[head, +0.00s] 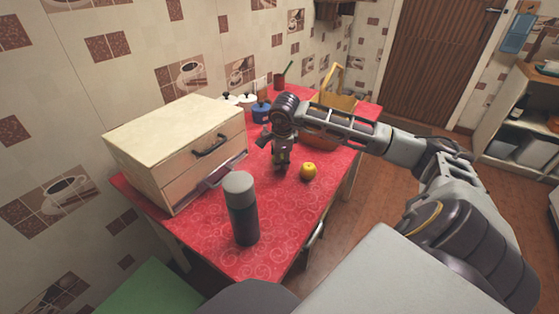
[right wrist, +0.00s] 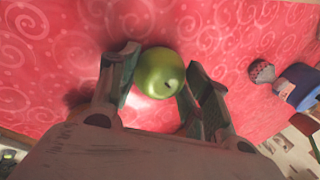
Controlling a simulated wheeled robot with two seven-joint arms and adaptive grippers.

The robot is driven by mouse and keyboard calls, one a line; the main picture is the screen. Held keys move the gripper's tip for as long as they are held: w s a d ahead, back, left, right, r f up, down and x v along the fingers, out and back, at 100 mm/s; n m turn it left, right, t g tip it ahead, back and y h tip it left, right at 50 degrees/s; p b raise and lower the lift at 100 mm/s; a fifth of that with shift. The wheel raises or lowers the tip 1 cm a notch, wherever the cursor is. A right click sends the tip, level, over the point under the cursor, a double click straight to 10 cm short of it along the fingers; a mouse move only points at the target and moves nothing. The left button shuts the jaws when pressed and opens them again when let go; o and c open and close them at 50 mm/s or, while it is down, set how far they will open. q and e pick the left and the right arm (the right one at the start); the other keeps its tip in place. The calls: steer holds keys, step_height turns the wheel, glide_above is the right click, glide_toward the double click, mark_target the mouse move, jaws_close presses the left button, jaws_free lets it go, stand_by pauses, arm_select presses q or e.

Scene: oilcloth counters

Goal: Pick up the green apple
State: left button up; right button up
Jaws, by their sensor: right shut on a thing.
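The green apple (right wrist: 160,73) shows in the right wrist view between the two fingers of my right gripper (right wrist: 158,88), over the red cloth. The fingers are shut on its sides. In the head view my right gripper (head: 281,160) points down at the middle of the red table (head: 290,215), and I cannot make out the green apple there. A separate yellow apple (head: 308,172) lies on the cloth just right of the gripper. My left gripper is not in view.
A wooden drawer box (head: 180,145) stands left of the gripper. A dark flask with a grey cap (head: 242,215) stands upright nearer me. A blue pot (head: 261,113) and a yellow-handled basket (head: 340,100) are at the back. The front right cloth is clear.

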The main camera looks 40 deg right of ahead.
steer(key=shift+r, duration=0.1)
steer(key=shift+r, duration=0.5)
step_height(320, 180, up, 7)
steer(key=shift+f+p, duration=0.2)
steer(key=shift+p, duration=0.65)
steer(key=shift+r, duration=1.1)
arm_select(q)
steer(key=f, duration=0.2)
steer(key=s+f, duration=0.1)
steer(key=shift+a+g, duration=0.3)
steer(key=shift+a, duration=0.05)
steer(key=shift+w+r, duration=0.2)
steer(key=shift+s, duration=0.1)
